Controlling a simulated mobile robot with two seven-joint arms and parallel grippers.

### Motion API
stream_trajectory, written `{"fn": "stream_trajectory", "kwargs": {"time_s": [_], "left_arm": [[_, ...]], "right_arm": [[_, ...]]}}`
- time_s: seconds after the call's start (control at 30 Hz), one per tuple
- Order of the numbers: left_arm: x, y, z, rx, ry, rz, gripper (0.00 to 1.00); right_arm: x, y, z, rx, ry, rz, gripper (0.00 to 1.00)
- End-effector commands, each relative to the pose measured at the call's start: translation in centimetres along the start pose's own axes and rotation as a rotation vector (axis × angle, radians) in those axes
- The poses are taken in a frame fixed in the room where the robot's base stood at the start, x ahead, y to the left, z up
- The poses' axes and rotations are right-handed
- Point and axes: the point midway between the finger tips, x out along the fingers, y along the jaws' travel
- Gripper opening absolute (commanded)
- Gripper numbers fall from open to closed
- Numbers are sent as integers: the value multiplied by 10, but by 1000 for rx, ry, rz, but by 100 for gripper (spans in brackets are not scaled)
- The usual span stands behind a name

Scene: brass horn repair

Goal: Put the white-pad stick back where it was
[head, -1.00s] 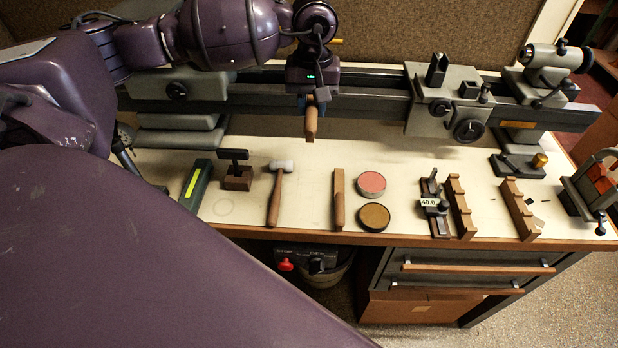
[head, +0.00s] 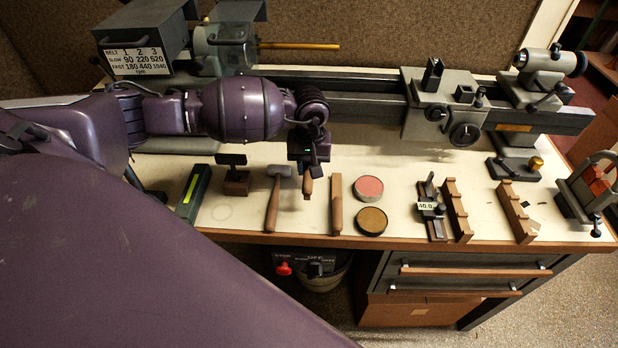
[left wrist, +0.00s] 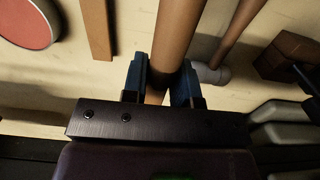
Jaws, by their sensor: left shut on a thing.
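My left gripper (head: 308,170) is shut on a brown wooden stick (head: 307,187) above the bench top, between the hammer and a flat wooden stick. In the left wrist view the blue fingers of the gripper (left wrist: 162,88) close on both sides of the round stick (left wrist: 177,40). No white pad shows on the held stick; its other end is hidden by the gripper. The flat wooden stick (head: 337,205) lies on the bench just to the right, apart from the gripper; no white pad shows on it. My right gripper is not in view.
The hammer (head: 272,205) lies left of the held stick. A red-pink tin (head: 368,187) and a brown tin (head: 371,221) are to the right. Notched wooden racks (head: 457,211) stand farther right. The lathe bed (head: 365,92) runs behind. Bare bench top lies between the tins and the 40.0-marked tool (head: 430,208).

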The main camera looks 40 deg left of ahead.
Motion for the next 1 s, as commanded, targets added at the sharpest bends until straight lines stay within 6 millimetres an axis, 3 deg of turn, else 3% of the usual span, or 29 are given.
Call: {"fn": "stream_trajectory", "kwargs": {"time_s": [0.17, 0.43, 0.9, 0.93, 1.0], "left_arm": [[10, 0, 0, 0, -1, 1, 8], [43, 0, -1, -1, -2, 0, 8], [50, 0, -2, 0, 0, -1, 8], [49, 0, -2, 0, 0, -1, 32], [48, 0, -2, 0, 0, 0, 42]], "right_arm": [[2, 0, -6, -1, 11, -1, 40], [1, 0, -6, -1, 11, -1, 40], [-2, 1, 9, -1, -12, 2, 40], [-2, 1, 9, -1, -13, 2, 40], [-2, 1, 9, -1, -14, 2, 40]]}}
